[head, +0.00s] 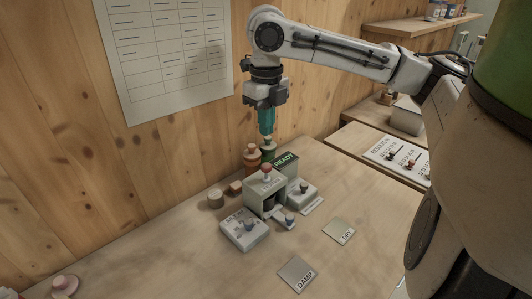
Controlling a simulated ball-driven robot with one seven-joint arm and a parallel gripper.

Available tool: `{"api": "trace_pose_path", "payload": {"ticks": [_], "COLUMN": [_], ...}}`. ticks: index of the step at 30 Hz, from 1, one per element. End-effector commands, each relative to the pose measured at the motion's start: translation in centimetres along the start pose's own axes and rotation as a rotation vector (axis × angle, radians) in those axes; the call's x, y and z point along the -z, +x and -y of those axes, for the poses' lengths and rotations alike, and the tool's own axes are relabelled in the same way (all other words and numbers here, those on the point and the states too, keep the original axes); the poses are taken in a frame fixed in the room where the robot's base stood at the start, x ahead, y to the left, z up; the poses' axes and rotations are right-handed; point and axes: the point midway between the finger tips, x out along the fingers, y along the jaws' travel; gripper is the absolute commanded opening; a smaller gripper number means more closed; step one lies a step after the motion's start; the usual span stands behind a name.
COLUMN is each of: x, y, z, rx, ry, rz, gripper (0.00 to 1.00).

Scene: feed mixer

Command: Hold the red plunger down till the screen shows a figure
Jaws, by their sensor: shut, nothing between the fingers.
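The red plunger (266,168) stands on top of a small grey-green device (258,196) on the wooden bench. The screen (285,160), behind and to the right of the plunger, reads READY and shows no figure. My gripper (267,137), with teal fingers, points straight down and is shut and empty. In the picture it is above the plunger, with a visible gap between them. Its exact depth relative to the plunger is hard to tell.
Brown and green bottles (252,156) stand behind the device. A panel with a lever (243,230) sits at its front left. Plates marked DAMP (297,274) and DRY (340,231) lie in front. The bench's left front is mostly clear.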

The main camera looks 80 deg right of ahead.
Motion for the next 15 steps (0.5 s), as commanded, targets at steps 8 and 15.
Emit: {"api": "trace_pose_path", "payload": {"ticks": [8, 15], "x": [0.1, 0.0], "y": [5.3, 8.1], "z": [0.0, 0.0], "rx": [0.000, 0.001], "ry": [-0.001, 0.000], "rz": [-0.002, -0.001], "gripper": [0.00, 0.00]}}
